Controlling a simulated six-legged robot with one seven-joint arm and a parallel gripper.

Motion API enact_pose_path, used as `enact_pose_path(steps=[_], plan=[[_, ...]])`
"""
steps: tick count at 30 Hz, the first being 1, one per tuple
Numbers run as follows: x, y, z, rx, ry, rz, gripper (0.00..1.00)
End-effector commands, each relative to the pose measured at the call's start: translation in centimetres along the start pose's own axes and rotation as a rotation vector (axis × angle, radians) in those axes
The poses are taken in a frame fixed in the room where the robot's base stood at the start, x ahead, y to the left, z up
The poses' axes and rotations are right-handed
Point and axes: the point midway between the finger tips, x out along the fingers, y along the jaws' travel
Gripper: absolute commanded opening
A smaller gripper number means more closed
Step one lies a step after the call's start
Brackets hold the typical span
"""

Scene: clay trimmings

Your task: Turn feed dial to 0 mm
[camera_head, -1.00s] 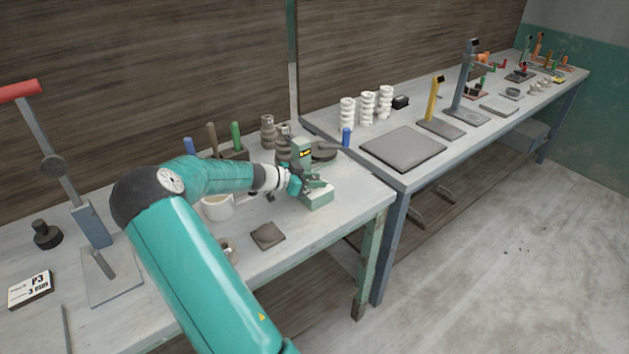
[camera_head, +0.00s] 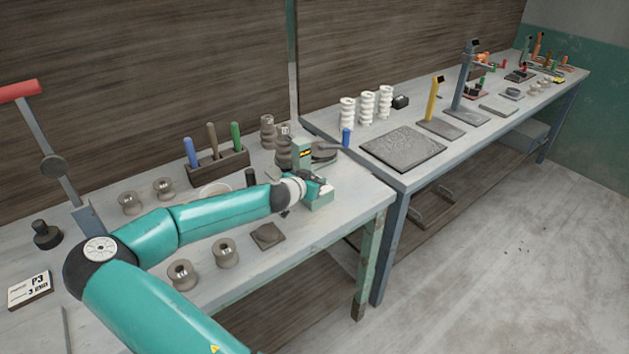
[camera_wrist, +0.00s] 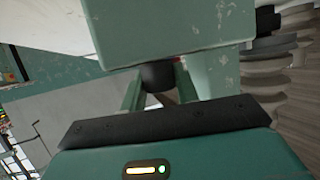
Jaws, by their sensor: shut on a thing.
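A pale green machine (camera_head: 302,150) with a small dark and yellow display stands near the right end of the near table. My gripper (camera_head: 314,187) is at its front, low and close to its body, and partly hides it. In the wrist view, a dark round knob (camera_wrist: 158,76), which looks like the feed dial, sits under the machine's green block (camera_wrist: 180,30). The two fingers of my gripper (camera_wrist: 157,84) stand on either side of the knob and are shut on it. No scale or dial mark is readable.
A tool holder (camera_head: 218,168) with blue, brown and green handles stands left of the machine, and dark ribbed cylinders (camera_head: 268,133) stand behind it. A dark square tile (camera_head: 268,235) and grey rings (camera_head: 225,252) lie in front of my arm. A lever press (camera_head: 62,170) stands at left.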

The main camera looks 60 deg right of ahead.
Motion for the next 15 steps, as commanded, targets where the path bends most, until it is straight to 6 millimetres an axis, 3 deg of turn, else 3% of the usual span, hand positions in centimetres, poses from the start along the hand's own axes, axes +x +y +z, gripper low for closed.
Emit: enact_pose_path(steps=[15], plan=[[0.01, 0.10, -0.06, -0.128, -0.003, -0.352, 0.08]])
